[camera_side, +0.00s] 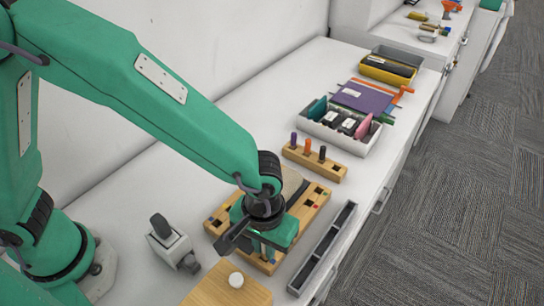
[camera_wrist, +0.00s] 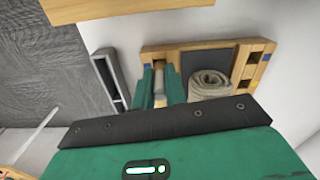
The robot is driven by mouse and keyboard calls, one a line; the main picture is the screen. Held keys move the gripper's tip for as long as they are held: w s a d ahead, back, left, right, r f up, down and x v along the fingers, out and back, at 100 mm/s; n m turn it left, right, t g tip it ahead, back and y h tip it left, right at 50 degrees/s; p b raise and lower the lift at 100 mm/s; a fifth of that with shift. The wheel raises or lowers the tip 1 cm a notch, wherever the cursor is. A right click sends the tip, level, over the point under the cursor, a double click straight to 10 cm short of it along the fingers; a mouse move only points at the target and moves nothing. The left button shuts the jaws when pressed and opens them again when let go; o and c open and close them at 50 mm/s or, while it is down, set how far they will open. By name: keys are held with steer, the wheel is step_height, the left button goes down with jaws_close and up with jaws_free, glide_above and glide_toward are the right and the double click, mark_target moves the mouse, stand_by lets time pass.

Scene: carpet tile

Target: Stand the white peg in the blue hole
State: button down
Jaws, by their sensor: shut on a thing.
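My gripper (camera_wrist: 160,88) is shut on the white peg (camera_wrist: 159,68), whose pale end shows between the green fingers in the wrist view. In the side view my gripper (camera_side: 265,248) is over the near part of a wooden holed frame (camera_side: 316,203), and the peg is hidden there. In the wrist view the frame (camera_wrist: 225,43) has dark square holes and small blue marks, one (camera_wrist: 265,57) at the right edge beside a hole and one near the fingertips. I cannot tell whether the peg is in a hole or above it.
A long grey tray (camera_side: 325,245) runs along the table edge. A peg rack (camera_side: 317,162) and a white box (camera_side: 339,138) stand behind.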

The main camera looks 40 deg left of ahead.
steer(key=shift+f, duration=0.65)
steer(key=shift+f, duration=0.15)
steer(key=c, duration=1.4)
jaws_free()
steer(key=shift+c, duration=0.2)
steer(key=shift+r, duration=0.2)
step_height(320, 180, up, 12)
